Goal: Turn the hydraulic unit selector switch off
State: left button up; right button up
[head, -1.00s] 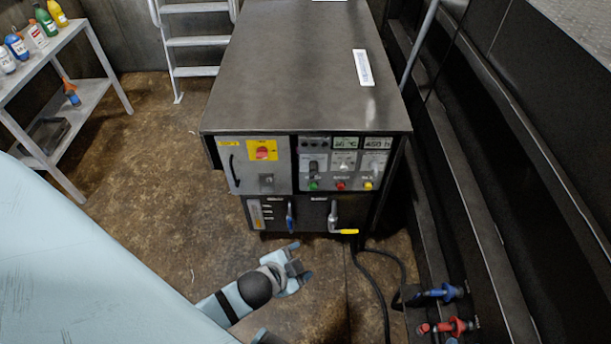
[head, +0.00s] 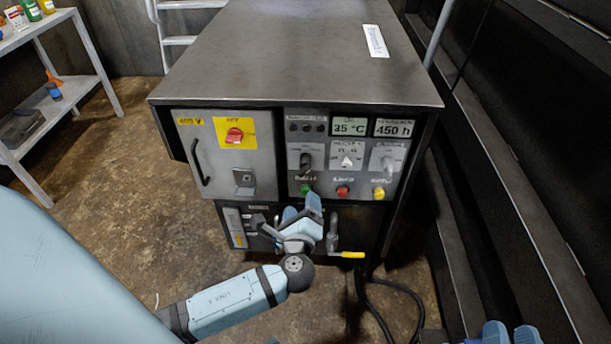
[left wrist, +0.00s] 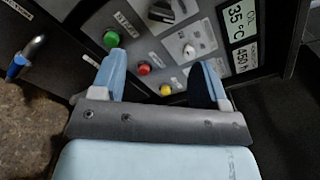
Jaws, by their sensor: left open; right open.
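The hydraulic unit (head: 300,60) is a dark metal cabinet with a grey control panel on its front. A black selector knob (head: 305,162), roughly upright, sits above the green button (head: 305,189). In the left wrist view the knob (left wrist: 163,10) is at the top edge, partly cut off. My left gripper (head: 302,209) is open and empty, just below the button row and in front of the lower doors. The left wrist view shows its two fingers (left wrist: 160,82) apart, with red and yellow buttons seen between them. My right gripper (head: 511,334) is open at the bottom right edge, mostly out of frame.
A red rotary switch on yellow (head: 234,135) and a black door handle (head: 200,162) are at the panel's left. A yellow-tipped lever (head: 348,255) sticks out below right. Cables (head: 375,310) lie on the floor. A shelf (head: 75,80) stands at far left.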

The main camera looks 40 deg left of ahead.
aim_at(305, 174)
pick_arm(q)
jog(key=shift+y, duration=0.3)
jog(key=b+x, duration=0.1)
jog(key=x, duration=0.6)
jog(key=shift+w+b, duration=0.15)
jog(key=shift+b, duration=0.2)
jog(key=b+x, duration=0.1)
jog(key=x, duration=0.6)
jog(key=shift+r, duration=0.1)
pick_arm(e)
jog(key=shift+a+f+y, duration=0.3)
jog(key=shift+a+f, duration=0.2)
jog(key=shift+f, duration=0.05)
pick_arm(q)
jog(key=c, duration=0.9)
